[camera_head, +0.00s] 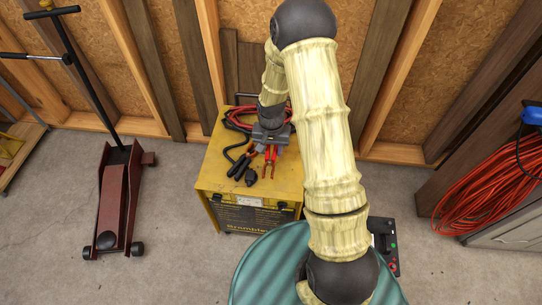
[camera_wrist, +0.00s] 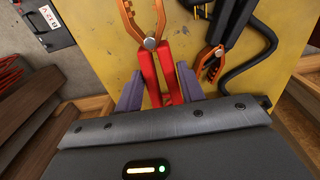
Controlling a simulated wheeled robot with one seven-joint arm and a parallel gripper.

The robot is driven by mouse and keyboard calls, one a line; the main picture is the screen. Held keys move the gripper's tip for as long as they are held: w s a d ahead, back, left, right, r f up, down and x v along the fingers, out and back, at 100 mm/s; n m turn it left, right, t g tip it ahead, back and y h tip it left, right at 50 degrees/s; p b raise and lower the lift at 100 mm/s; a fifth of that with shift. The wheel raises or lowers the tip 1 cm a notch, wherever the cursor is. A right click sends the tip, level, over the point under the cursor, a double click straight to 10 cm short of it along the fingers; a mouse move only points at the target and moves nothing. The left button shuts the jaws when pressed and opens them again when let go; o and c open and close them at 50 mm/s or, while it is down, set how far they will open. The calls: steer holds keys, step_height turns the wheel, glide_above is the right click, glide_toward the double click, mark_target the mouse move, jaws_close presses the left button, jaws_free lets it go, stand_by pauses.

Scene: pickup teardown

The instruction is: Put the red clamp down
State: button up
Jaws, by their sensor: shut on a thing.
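The red clamp (camera_wrist: 161,72) has red handles and orange-copper jaws, and its handles lie between the two purple fingers of my gripper (camera_wrist: 160,92) in the wrist view. My gripper is shut on the handles. In the head view the red clamp (camera_head: 270,162) is over the top of the yellow box (camera_head: 215,165), pointing toward its front edge. My gripper (camera_head: 270,146) is above that top. I cannot tell whether the clamp touches the surface. A black clamp (camera_head: 243,169) lies to its left on the box; it also shows at the right in the wrist view (camera_wrist: 216,48).
Coiled red and black cables (camera_head: 240,117) lie at the back of the box top. A red floor jack (camera_head: 118,205) stands to the left. A green ribbed drum (camera_head: 262,268) is in front. An orange cord coil (camera_head: 490,190) hangs at the right.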

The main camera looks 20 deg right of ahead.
steer(key=shift+f+b, duration=0.35)
steer(key=shift+f, duration=1.45)
steer(key=shift+f, duration=0.15)
steer(key=o, duration=1.1)
steer(key=shift+s, duration=0.15)
step_height(320, 180, up, 12)
steer(key=p, duration=0.2)
